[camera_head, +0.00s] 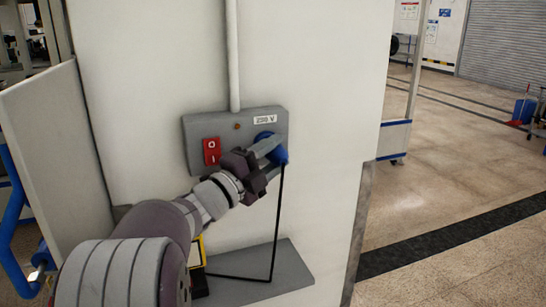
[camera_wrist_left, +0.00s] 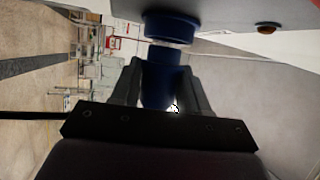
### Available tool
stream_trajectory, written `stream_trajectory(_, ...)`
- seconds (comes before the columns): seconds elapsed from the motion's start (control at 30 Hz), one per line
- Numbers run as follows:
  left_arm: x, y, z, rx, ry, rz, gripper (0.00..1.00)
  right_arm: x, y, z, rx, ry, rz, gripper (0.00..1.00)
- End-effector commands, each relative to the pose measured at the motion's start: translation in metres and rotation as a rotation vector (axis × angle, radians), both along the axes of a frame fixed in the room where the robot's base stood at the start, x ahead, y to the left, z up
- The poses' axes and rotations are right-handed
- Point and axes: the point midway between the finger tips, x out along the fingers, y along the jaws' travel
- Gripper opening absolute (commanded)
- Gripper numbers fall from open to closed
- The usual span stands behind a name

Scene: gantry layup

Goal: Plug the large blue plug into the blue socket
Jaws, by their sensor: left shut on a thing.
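The blue socket (camera_head: 263,136) is on the right part of a grey wall box (camera_head: 199,127). It also shows at the top of the left wrist view (camera_wrist_left: 172,25). My left gripper (camera_head: 273,158) is shut on the large blue plug (camera_head: 281,155), a finger on each side. In the left wrist view the plug (camera_wrist_left: 160,80) points at the socket and is roughly in line with it. A thin pale band shows between them; I cannot tell whether the plug tip has entered. My right gripper is not in view.
The box has a red switch (camera_head: 211,151), an orange lamp and a 230 V label (camera_head: 265,119). A black cable (camera_head: 278,215) hangs from the plug to a grey shelf (camera_head: 262,279). A yellow and black object is partly hidden behind my arm. Open floor lies to the right.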

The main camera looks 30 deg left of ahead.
Motion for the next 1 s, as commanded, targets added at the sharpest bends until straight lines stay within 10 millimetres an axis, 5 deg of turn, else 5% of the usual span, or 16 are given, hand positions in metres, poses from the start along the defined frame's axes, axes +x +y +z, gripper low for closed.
stream_trajectory(1.0, 0.0013, 0.0019, 0.0009, 0.000, -0.001, 0.001, 0.13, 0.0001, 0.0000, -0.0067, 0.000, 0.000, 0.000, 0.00)
